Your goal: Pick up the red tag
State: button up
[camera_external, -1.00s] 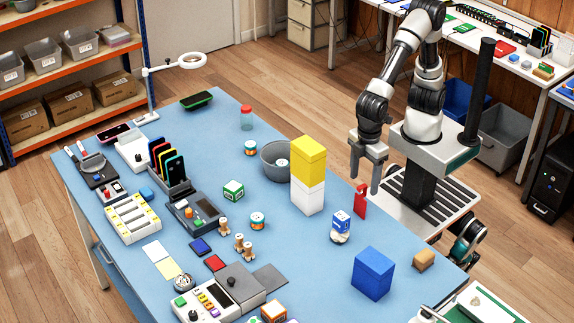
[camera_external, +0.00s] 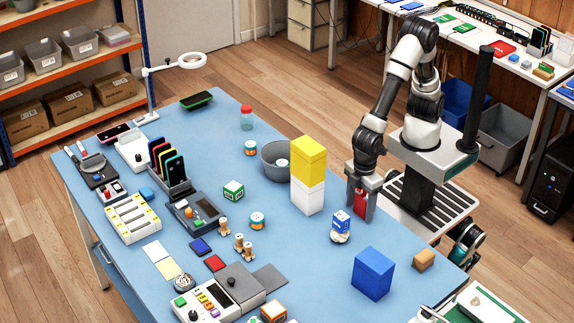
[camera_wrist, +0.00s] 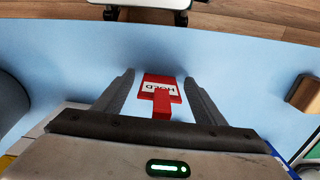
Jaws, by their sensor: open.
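The red tag (camera_external: 361,203) stands upright on the blue table near its right edge, just right of the yellow and white blocks. In the wrist view the red tag (camera_wrist: 161,92) has a white label reading "HOLD". My gripper (camera_external: 360,216) is lowered around the tag, with one finger on each side. In the wrist view my gripper (camera_wrist: 158,82) is open, with a visible gap between each finger and the tag. The fingers partly cover the tag in the external view.
The yellow block (camera_external: 309,160) on the white block (camera_external: 308,196) stands close left of my gripper. A blue box (camera_external: 372,274) and a brown block (camera_external: 424,260) lie nearer the front right.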

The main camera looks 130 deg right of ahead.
jog(key=c, duration=1.1)
